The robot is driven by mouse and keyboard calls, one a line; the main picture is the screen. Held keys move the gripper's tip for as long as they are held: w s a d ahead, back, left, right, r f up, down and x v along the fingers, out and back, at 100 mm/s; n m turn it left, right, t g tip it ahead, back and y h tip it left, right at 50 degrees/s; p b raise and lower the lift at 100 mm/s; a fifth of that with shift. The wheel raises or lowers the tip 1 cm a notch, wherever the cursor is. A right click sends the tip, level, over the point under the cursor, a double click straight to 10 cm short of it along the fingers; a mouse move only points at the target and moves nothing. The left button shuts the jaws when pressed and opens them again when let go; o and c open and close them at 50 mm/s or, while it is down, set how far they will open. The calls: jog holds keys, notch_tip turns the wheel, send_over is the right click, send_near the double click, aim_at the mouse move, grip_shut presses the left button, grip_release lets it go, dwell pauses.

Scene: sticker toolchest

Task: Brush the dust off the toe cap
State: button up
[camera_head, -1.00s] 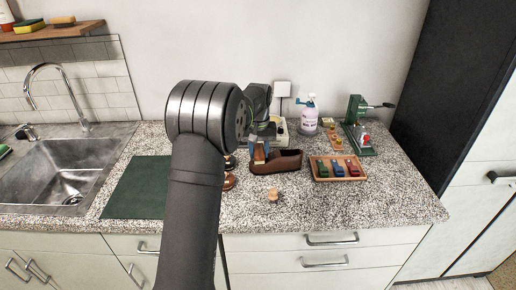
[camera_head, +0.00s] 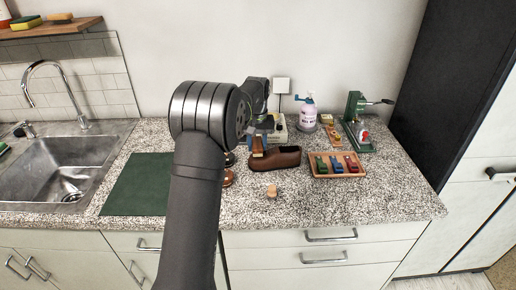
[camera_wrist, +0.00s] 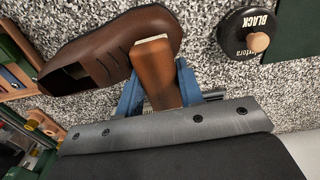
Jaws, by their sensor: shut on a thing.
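A brown leather shoe (camera_head: 284,160) lies on the counter, its toe to the left and its opening to the right. In the wrist view, the shoe (camera_wrist: 95,48) has its toe cap at the upper right, partly hidden by the brush. My gripper (camera_wrist: 158,90) has blue fingers shut on a wooden brush (camera_wrist: 156,72) with a pale end. The brush is at the toe end of the shoe, and it also shows in the head view (camera_head: 257,147). I cannot tell whether it touches the leather. Dust is too small to make out.
A polish tin marked BLACK (camera_wrist: 246,30) stands beside the toe. A wooden tray (camera_head: 345,172) with coloured blocks lies right of the shoe. A small wooden piece (camera_head: 271,192) stands in front. A green mat (camera_head: 135,185) lies left.

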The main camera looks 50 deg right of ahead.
jog(key=shift+w+d+r, duration=0.2)
jog(key=shift+w+d, duration=0.05)
jog(key=shift+r, duration=3.75)
jog(key=shift+a, duration=0.1)
jog(key=w+a+f+n, duration=0.1)
jog(key=w+a+f, duration=0.1)
jog(key=w+a, duration=0.9)
jog(key=w+a+f+n, duration=0.15)
jog(key=w+a, duration=0.55)
jog(key=a, duration=0.7)
jog(key=shift+n, duration=0.55)
jog(key=w+a+f, duration=0.1)
jog(key=a, duration=0.4)
jog(key=w+a+f, duration=0.1)
jog(key=a, duration=0.5)
jog(key=w+a+f, duration=0.1)
jog(key=a, duration=0.4)
jog(key=shift+a, duration=0.15)
jog(key=shift+n, duration=0.7)
jog(key=a, duration=0.5)
jog(key=s+a+f, duration=0.1)
jog(key=a, duration=0.5)
jog(key=a+f, duration=0.1)
jog(key=a, duration=0.4)
jog(key=shift+s+a+f, duration=0.25)
jog(key=shift+s, duration=0.1)
